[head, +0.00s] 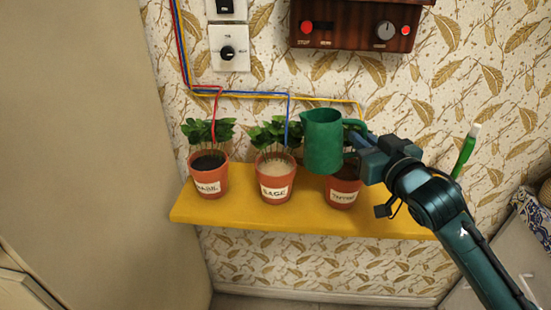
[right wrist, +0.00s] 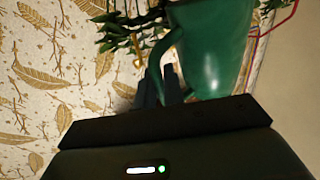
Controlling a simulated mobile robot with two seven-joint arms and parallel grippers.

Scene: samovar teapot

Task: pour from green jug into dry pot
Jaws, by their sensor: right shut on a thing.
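The green jug (head: 323,145) is upright above the shelf, between the middle and right pots and in front of the right plant. My right gripper (head: 356,140) is shut on its handle, on the jug's right side. In the right wrist view the jug (right wrist: 212,45) fills the upper right, with the gripper fingers (right wrist: 160,88) at its handle. The middle pot (head: 275,183), labelled SAGE, has pale, dry-looking soil. The left pot (head: 208,178) and the partly hidden right pot (head: 341,193) have dark soil. My left gripper is out of view.
The pots stand on a yellow shelf (head: 235,210) against a leaf-patterned wall. Red, blue and yellow wires run down to the pots. A wooden control box (head: 350,32) and switches (head: 229,50) are above. A green marker-like object (head: 466,150) stands at the right.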

